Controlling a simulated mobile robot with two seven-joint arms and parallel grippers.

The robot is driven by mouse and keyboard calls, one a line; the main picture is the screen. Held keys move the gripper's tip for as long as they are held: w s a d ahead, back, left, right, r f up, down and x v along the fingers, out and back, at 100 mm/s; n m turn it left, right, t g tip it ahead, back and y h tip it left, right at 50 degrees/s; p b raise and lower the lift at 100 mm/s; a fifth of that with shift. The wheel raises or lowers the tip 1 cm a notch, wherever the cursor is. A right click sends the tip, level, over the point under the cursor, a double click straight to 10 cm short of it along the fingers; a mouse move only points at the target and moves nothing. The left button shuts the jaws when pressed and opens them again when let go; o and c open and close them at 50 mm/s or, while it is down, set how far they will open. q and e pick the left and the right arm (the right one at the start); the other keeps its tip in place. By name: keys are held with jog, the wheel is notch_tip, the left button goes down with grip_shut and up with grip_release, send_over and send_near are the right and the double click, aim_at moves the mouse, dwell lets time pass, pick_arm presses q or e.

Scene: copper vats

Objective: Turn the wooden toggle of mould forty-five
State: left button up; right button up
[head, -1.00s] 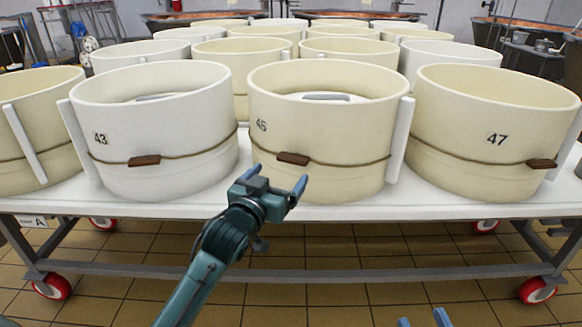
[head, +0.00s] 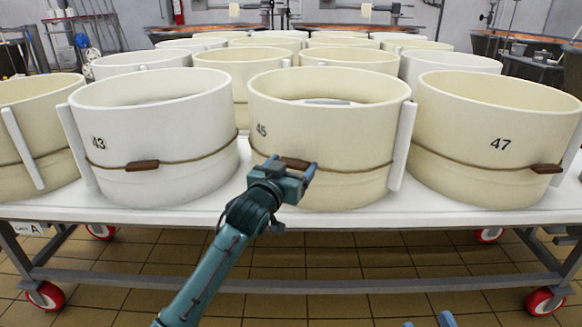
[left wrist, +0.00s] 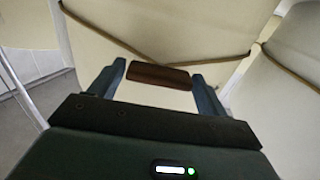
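Mould forty-five (head: 335,130) is the cream round mould in the middle of the front row. A cord (head: 352,171) runs round it, with a brown wooden toggle (head: 296,163) lying roughly level on its front. My left gripper (head: 286,168) is open in front of the toggle and partly hides it. In the left wrist view the toggle (left wrist: 158,75) lies lengthwise between the fingertips, one near each end; I cannot tell whether they touch it. My right gripper (head: 428,321) shows only its fingertips at the bottom edge, apart and empty.
Mould 43 (head: 150,110) stands left of forty-five and mould 47 (head: 495,115) right of it, each with its own toggle. A white upright batten (head: 402,145) stands at forty-five's right side. The white cart top (head: 170,212) has a narrow clear front strip.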

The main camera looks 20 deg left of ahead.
pick_arm(q)
jog(key=c, duration=0.6)
jog(key=shift+c, duration=0.2)
